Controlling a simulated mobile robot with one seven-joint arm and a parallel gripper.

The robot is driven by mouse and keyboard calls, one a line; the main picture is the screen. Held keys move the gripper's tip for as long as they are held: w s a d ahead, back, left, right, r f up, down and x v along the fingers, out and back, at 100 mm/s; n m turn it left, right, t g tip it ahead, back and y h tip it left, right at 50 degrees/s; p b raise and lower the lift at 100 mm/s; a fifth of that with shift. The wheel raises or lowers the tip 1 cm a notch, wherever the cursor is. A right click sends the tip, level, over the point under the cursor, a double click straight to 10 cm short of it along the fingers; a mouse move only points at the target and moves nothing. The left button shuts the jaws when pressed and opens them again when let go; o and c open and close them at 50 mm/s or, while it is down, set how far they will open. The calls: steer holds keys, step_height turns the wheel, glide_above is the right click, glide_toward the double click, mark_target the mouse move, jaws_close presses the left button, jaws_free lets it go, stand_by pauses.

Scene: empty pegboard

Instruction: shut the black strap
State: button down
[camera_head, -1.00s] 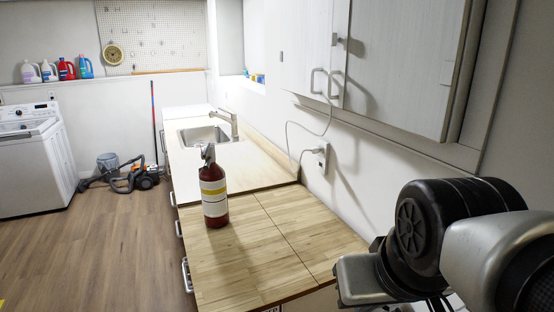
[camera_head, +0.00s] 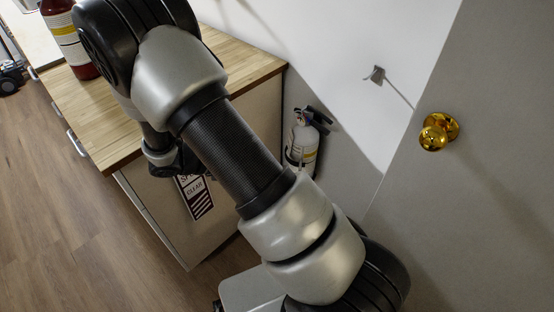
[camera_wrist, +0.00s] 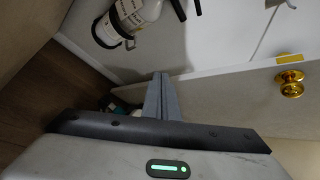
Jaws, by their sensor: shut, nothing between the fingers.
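A white fire extinguisher (camera_head: 302,140) with a black top hangs low on the wall, right of the wooden counter's end. It also shows at the top left of the wrist view (camera_wrist: 140,12). A thin dark band (camera_wrist: 98,32) curves around its lower part there and looks like the black strap. I cannot tell whether it is fastened. My gripper (camera_wrist: 161,78) shows in the wrist view with its two grey fingers together and nothing between them. It is apart from the extinguisher, below and right of it in that view.
A grey door with a brass knob (camera_head: 436,132) is at the right, and the knob shows in the wrist view too (camera_wrist: 290,84). Open wood floor (camera_head: 60,200) lies at the left.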

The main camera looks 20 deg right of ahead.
step_height(320, 180, down, 15)
steer(key=w+n+t+h+b, duration=0.2)
steer(key=n+t+b, duration=0.1)
steer(key=n, duration=0.6)
steer(key=r+b+x, duration=0.1)
steer(key=b+x, duration=0.2)
steer(key=x, duration=1)
steer(key=shift+d+r, duration=0.25)
steer(key=shift+r, duration=0.1)
